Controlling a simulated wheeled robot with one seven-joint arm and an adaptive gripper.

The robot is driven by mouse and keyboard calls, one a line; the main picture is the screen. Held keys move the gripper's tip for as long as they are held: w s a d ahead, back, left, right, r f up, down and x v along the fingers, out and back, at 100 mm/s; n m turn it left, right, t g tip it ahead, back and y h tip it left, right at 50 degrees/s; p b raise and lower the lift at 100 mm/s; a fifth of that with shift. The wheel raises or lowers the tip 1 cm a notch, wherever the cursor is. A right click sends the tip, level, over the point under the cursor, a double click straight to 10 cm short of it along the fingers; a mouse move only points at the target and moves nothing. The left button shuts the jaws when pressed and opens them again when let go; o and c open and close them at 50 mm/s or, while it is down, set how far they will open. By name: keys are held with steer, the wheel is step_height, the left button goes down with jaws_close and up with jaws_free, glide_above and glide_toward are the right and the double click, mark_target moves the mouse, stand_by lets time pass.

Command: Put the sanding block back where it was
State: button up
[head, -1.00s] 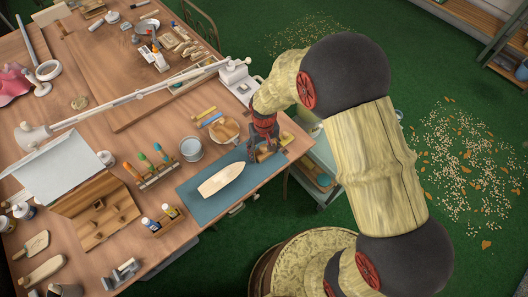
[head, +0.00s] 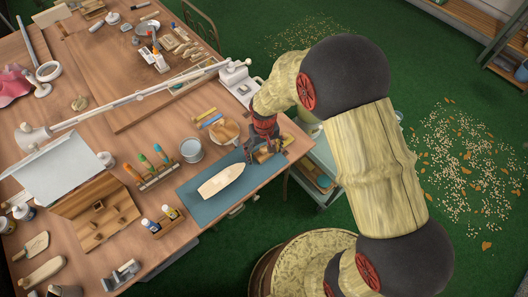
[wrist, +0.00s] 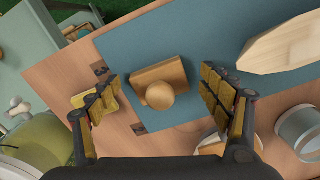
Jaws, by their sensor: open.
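The sanding block, as I take it, is a wooden block with a round knob (wrist: 173,72). It lies on the blue mat (wrist: 125,42) near the mat's edge. In the head view the block (head: 266,154) is partly hidden by my gripper (head: 262,148). In the wrist view my gripper (wrist: 160,82) is open, with one finger on each side of the block and visible gaps between. The knob points toward the palm. Small dark corner marks (wrist: 138,129) show on the bare wood beside the mat.
A pale boat-shaped piece (head: 221,181) lies on the mat. A yellowish item (wrist: 79,100) lies by the left finger in the wrist view. The table's edge is near.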

step_height(320, 180, up, 13)
steer(key=p, duration=0.3)
step_height(320, 180, up, 9)
steer(key=t, duration=0.1)
glide_above(264, 149)
steer(key=s+d, duration=0.1)
steer(key=d, duration=0.3)
steer(key=s+d+r+m+t, duration=0.1)
steer(key=s+d+r+t, duration=0.1)
steer(key=s+d+r, duration=0.3)
steer(key=s+d+r+m+t, duration=0.1)
steer(key=s+d+r, duration=0.4)
steer(key=s+r, duration=0.7)
steer(key=shift+s+r+m+t, duration=0.15)
steer(key=shift+s+m+t, duration=0.25)
steer(key=shift+s+t, duration=0.45)
